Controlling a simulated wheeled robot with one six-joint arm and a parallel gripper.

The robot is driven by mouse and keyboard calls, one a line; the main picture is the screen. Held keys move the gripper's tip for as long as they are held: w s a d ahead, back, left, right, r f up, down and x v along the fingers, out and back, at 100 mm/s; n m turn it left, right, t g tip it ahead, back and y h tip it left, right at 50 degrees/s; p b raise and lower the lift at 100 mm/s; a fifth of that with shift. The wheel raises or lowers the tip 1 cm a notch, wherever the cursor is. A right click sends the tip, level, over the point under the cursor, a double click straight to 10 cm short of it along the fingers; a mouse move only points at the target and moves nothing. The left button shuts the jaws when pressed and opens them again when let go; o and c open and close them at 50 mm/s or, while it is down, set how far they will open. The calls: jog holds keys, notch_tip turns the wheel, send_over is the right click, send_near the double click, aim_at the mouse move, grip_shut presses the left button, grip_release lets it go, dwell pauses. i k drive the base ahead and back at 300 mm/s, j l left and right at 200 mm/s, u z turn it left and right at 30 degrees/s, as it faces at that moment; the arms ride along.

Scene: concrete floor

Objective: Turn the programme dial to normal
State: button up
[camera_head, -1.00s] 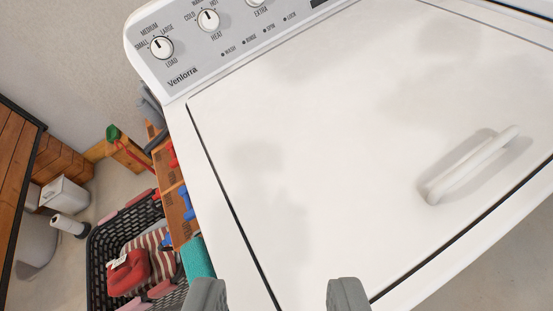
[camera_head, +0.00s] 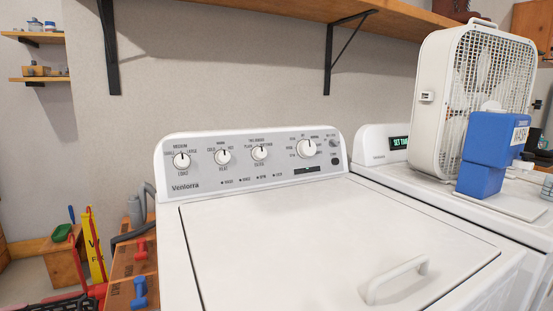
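The washer (camera_head: 330,235) is white, with a closed lid and a light grey control panel (camera_head: 270,180) along its back. The largest dial (camera_head: 306,148), at the right of the panel, has small lettering around it, including what looks like "NORMAL" at its upper right. Its white pointer mark is too small to read surely; it seems to point about straight up. Three smaller dials, load (camera_head: 181,161), heat (camera_head: 222,157) and another (camera_head: 260,153), sit to its left. My gripper is out of frame, so its state does not show.
A second white machine (camera_head: 385,150) with a lit green display stands at the right. It carries a box fan (camera_head: 470,90) and a blue container (camera_head: 490,150). A wooden shelf (camera_head: 300,10) on black brackets hangs above. Space above the lid is clear.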

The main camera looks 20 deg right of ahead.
aim_at(305, 149)
jog(key=i+l, duration=0.1)
jog(key=l, duration=0.4)
jog(key=i+l, duration=0.1)
jog(key=l, duration=0.45)
jog(key=i+l+u, duration=0.1)
jog(key=l, duration=0.4)
jog(key=i+l, duration=0.1)
jog(key=l, duration=0.4)
jog(key=i+l, duration=0.1)
jog(key=l, duration=0.45)
